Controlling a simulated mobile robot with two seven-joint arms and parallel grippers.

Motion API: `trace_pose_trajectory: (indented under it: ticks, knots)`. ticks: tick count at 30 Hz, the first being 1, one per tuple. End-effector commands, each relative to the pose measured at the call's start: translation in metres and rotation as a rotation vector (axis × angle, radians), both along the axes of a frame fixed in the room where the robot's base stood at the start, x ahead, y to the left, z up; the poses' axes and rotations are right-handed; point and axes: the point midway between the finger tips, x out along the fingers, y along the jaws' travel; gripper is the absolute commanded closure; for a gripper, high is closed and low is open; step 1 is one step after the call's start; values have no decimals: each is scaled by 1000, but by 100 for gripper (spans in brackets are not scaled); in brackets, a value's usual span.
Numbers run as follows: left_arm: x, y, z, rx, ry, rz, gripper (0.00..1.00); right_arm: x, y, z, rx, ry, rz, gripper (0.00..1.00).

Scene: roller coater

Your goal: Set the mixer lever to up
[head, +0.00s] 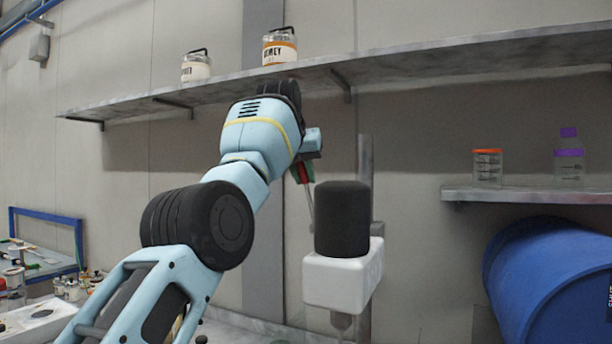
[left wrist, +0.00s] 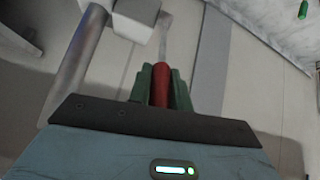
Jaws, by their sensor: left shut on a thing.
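The mixer has a black motor cap (head: 342,220) on a white body (head: 328,282) and stands by a grey post. Its lever is a thin metal rod with a red handle (head: 304,172). In the head view the rod rises beside the black cap, leaning slightly left, with the handle at its upper end. My left gripper (left wrist: 162,84) is shut on the red handle, its green fingers on both sides of it in the left wrist view. In the head view my left arm hides most of the gripper. My right gripper is not in view.
A long shelf (head: 420,62) with two labelled jars runs above my left arm. A lower shelf (head: 520,196) at right holds containers with orange and purple lids. A blue drum (head: 550,285) lies below it. A cluttered work area is at lower left.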

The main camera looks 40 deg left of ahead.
Motion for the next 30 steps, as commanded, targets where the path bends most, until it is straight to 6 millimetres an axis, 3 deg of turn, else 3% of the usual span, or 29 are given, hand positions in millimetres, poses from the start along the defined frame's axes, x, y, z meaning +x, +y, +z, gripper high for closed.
trace_pose_trajectory:
  ticks: [13,14,18,30]
  knots:
    - [0,0,-5,-4,15,-1,100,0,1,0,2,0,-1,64]
    - [0,0,-5,-4,16,-1,76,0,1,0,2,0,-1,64]
    - [0,0,-4,-3,12,0,59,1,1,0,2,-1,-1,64]
    - [-6,-2,7,-1,2,0,59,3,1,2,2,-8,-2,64]
